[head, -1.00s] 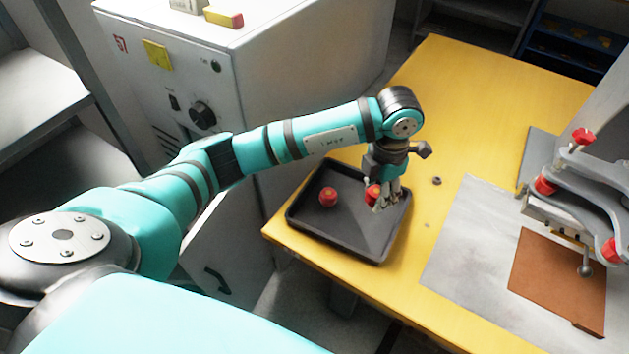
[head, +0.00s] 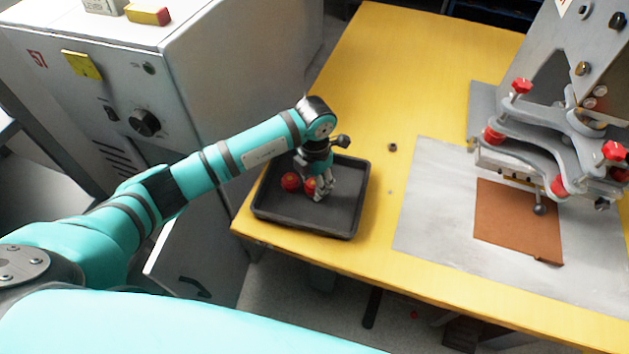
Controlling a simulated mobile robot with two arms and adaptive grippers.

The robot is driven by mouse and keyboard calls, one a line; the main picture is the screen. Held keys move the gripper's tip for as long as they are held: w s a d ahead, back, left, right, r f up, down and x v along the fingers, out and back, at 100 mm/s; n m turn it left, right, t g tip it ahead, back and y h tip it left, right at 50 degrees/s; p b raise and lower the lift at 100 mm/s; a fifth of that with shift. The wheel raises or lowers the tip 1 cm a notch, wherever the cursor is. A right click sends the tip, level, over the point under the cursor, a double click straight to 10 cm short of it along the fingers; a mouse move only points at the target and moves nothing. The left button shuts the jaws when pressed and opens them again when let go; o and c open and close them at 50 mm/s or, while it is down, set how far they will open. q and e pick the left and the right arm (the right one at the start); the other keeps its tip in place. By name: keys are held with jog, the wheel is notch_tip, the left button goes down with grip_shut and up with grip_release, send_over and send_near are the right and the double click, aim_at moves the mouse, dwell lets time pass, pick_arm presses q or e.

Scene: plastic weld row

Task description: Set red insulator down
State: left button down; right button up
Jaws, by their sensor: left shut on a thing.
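A red insulator (head: 310,186) is between the fingers of my left gripper (head: 322,190), which is shut on it. The gripper points down over the black tray (head: 340,222) on the yellow table. A second red insulator (head: 290,181) is in the tray, just left of the held one. The two look very close; I cannot tell whether they touch. I cannot tell whether the held insulator rests on the tray floor. My right gripper is not in view.
The yellow table (head: 400,85) has a small dark nut (head: 392,147) on it, right of the tray. Farther right is a machine with red knobs (head: 522,86) over a brown sheet (head: 515,225) on a grey plate (head: 425,205). A white cabinet (head: 215,70) stands behind my left arm.

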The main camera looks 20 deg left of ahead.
pick_arm(q)
jog(key=shift+f, duration=0.3)
jog(key=c, duration=1.2)
grip_release()
jog(key=o, duration=0.4)
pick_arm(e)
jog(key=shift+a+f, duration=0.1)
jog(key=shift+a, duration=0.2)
